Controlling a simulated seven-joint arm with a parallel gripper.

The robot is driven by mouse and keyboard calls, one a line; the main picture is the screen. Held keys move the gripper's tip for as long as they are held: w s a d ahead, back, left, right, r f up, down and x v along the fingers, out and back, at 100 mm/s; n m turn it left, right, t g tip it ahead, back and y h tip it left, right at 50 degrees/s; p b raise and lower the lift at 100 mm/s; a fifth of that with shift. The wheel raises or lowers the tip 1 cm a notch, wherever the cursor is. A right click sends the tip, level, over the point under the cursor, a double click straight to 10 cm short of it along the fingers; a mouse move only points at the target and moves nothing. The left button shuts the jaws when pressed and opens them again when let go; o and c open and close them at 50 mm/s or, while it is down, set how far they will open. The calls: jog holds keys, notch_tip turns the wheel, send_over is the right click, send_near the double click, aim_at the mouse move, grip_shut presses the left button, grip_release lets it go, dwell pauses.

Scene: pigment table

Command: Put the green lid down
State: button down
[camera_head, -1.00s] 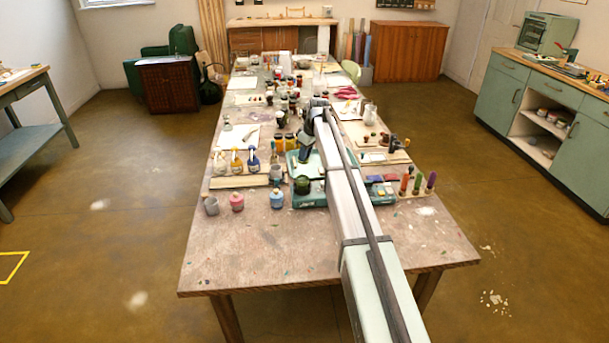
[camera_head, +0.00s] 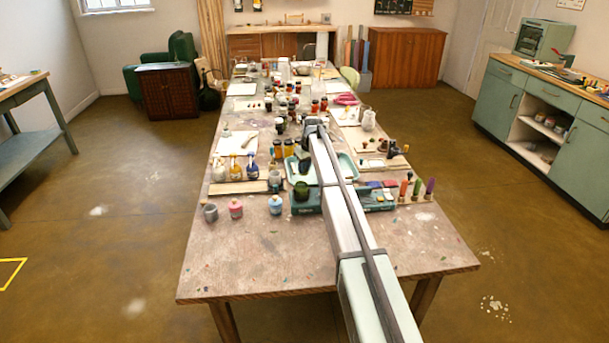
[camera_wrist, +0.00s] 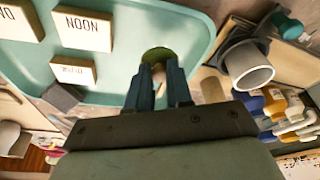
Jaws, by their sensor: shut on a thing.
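My gripper (camera_wrist: 158,78) is shut on the green lid (camera_wrist: 156,54), a small round disc that shows just beyond the fingertips in the wrist view. The lid is over the pale teal tray (camera_wrist: 197,25); I cannot tell whether it touches the tray. Small cream cards (camera_wrist: 83,29), one reading NOON, lie in the tray to the left of the lid. In the head view the tray (camera_head: 349,164) shows on both sides of my arm, which hides the lid and the fingertips.
A grey cup (camera_wrist: 250,68) and several bottles (camera_wrist: 275,101) stand to the right in the wrist view. The table's near end (camera_head: 290,262) is clear.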

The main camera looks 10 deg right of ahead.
aim_at(305, 172)
jog(key=shift+f, duration=1.85)
jog(key=shift+f, duration=0.15)
jog(key=c, duration=1)
grip_release()
jog(key=v, duration=1.2)
